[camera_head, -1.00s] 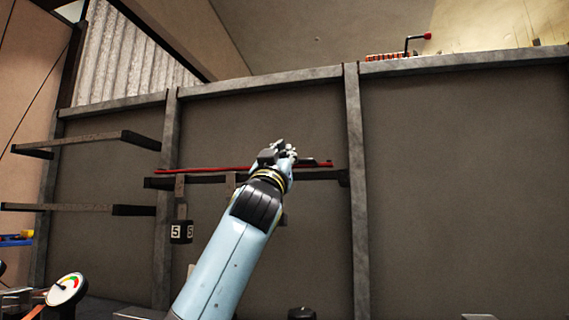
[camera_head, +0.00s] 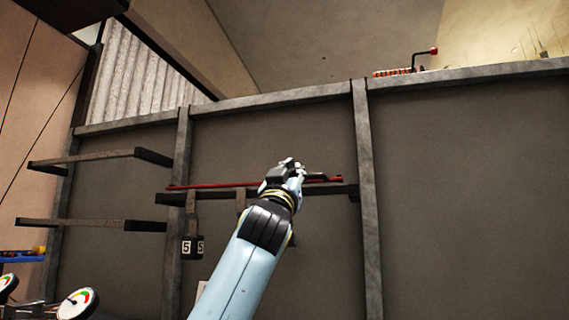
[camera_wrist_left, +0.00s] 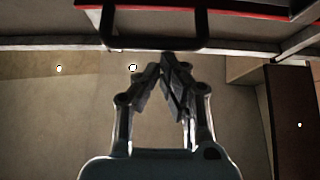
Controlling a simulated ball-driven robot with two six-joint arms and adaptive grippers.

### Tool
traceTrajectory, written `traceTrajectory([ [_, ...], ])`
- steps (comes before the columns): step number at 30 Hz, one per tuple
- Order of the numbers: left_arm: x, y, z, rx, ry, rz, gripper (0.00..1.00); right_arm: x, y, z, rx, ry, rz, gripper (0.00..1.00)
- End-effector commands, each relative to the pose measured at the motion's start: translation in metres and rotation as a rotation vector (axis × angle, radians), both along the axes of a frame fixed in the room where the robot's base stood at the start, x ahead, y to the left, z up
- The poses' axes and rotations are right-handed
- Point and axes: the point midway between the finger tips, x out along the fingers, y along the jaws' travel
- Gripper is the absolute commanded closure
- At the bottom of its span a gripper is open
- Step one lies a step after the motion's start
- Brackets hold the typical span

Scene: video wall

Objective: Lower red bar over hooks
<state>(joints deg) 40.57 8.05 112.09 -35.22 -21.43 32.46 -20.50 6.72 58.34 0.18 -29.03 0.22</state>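The red bar (camera_head: 215,185) is long and thin and lies nearly level just above a dark rail (camera_head: 175,199) on the grey wall. No hooks can be made out clearly. My left gripper (camera_head: 291,166) is in front of the bar's right part and hides some of it. My left gripper's fingers (camera_wrist_left: 160,66) come together at the handle's lower edge. I cannot tell whether they hold it. My right gripper is not in view.
Two dark-tipped arms (camera_head: 100,157) and (camera_head: 90,224) stick out at the left. Round gauges (camera_head: 76,304) stand at the lower left. The wall panel at the right (camera_head: 470,200) is bare.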

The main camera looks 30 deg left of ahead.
Motion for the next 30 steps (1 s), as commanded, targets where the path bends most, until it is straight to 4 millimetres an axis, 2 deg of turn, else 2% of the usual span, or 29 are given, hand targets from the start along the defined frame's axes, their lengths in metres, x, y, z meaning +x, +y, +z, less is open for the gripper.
traceTrajectory([
  [1,-0.005,-0.002,-0.007,-0.003,0.009,-0.001,1.0,0.0,0.0,-0.001,0.0,0.001,0.0,0.64],
  [9,-0.065,-0.017,-0.003,-0.003,0.001,-0.003,1.0,0.0,0.0,0.0,0.0,0.0,0.0,0.64],
  [15,-0.101,-0.026,-0.002,-0.002,0.0,-0.003,1.0,0.0,0.0,0.0,0.0,0.0,0.0,0.64],
  [21,-0.117,-0.03,-0.001,0.0,-0.001,-0.001,1.0,0.0,0.0,0.0,0.0,0.0,0.0,0.64],
  [30,-0.119,-0.031,-0.001,0.001,-0.002,-0.001,1.0,0.0,0.0,0.0,0.0,0.0,0.0,0.64],
])
